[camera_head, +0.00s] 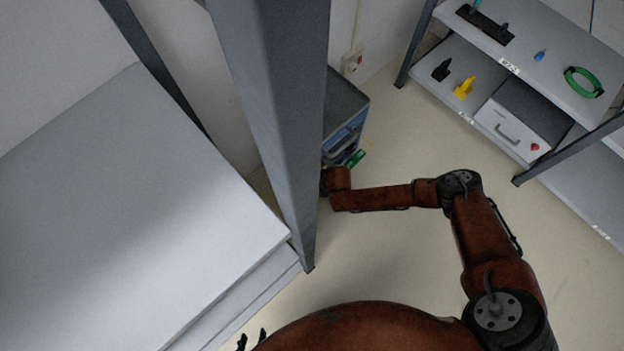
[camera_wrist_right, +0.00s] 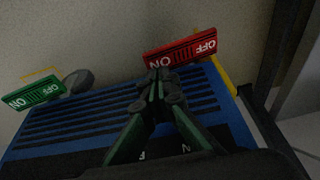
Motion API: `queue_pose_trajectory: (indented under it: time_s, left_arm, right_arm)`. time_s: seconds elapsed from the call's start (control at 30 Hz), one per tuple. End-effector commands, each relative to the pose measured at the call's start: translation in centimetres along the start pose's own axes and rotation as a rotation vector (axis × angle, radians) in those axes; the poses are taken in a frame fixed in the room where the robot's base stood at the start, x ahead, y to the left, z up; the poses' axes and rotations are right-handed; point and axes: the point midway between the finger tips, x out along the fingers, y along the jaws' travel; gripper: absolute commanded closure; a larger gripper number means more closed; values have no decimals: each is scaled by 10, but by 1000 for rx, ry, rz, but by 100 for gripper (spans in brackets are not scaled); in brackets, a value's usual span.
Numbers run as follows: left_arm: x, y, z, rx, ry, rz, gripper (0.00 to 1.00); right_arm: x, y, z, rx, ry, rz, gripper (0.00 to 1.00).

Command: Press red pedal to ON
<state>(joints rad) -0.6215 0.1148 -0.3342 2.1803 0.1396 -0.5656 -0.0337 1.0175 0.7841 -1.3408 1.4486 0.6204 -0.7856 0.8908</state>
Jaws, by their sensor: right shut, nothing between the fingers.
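The red pedal (camera_wrist_right: 180,47) shows in the wrist view, at the far edge of a blue ribbed unit (camera_wrist_right: 90,115). Its ON and OFF marks read upside down, ON at the left end and OFF at the right. I cannot tell which way it is pressed. My right gripper (camera_wrist_right: 160,76) is shut and empty, its tips just below the pedal's ON end in the picture; contact is unclear. In the head view the red pedal and right gripper are hidden behind the post. My left gripper (camera_head: 252,339) shows only its tips, apart, at the bottom edge.
A green ON pedal (camera_wrist_right: 35,93) is at the left in the wrist view. In the head view, a grey post (camera_head: 270,110) stands beside the blue-sided cart (camera_head: 346,106). A white-topped surface (camera_head: 130,210) fills the left; a shelf (camera_head: 545,65) is at right. Floor between is clear.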

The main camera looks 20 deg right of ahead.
Motion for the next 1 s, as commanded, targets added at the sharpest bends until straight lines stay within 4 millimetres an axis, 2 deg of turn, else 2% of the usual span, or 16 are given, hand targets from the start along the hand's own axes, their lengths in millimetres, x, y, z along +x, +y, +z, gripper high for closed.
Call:
queue_pose_trajectory:
  time_s: [1.0]
  left_arm:
    - [5,-1,7,-2,-11,1,60]
  right_arm:
    - [13,0,4,0,0,-1,100]
